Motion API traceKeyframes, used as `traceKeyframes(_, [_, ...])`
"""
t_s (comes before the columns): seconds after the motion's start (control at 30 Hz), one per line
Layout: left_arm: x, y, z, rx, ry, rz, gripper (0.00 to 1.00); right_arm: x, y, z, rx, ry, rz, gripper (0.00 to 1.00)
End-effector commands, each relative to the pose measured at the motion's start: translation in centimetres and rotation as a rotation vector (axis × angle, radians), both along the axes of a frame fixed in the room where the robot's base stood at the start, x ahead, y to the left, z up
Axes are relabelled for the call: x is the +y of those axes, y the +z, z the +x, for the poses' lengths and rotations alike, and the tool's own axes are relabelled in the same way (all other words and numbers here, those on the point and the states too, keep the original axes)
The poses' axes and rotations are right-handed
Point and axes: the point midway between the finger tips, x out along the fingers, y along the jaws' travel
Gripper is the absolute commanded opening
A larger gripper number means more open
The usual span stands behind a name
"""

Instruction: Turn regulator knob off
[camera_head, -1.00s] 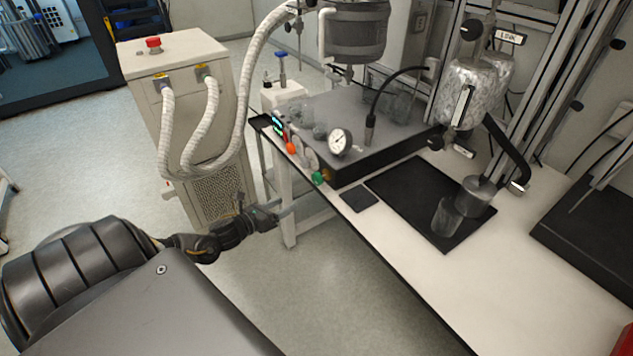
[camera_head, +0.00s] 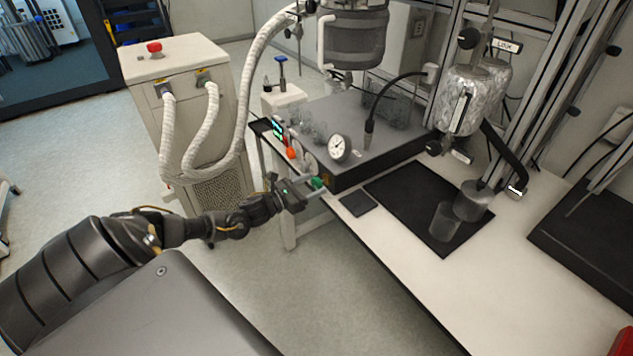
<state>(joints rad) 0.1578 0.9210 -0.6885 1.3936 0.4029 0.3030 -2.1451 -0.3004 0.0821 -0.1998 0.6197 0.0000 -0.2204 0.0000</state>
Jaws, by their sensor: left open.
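The regulator unit is a grey box (camera_head: 375,160) on the white bench, with a round dial gauge (camera_head: 340,148) near its front left. A green knob (camera_head: 317,183) and an orange-red knob (camera_head: 291,153) show along its front edge, beside a lit display (camera_head: 278,130). I cannot tell which knob is the regulator. My left gripper (camera_head: 318,187) is open, with its fingers at the green knob. Whether the fingers touch it cannot be told. My right gripper is not in view.
A white cabinet (camera_head: 190,75) with a red button and ribbed hoses stands left of the bench. A black mat (camera_head: 400,208) with a glass beaker (camera_head: 444,222) lies to the right. The bench front (camera_head: 440,290) is bare. Metal posts rise at the right.

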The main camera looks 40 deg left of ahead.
Motion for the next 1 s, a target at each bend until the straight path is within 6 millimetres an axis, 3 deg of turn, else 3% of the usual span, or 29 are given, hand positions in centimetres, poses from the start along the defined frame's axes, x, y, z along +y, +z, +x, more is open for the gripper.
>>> traceKeyframes(0.2, [-0.5, 0.0, 1.7, 0.001, 0.000, -0.001, 0.61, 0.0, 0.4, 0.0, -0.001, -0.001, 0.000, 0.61])
traceKeyframes(0.5, [-0.5, -0.1, 1.8, 0.001, 0.000, -0.001, 0.60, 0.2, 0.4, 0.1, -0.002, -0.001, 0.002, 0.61])
traceKeyframes(0.83, [-0.5, 0.0, 1.8, 0.001, 0.000, -0.001, 0.17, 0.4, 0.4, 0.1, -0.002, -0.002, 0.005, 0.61])
traceKeyframes(1.0, [-0.5, 0.0, 1.8, 0.003, 0.000, -0.007, 0.17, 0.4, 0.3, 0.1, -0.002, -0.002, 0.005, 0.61])
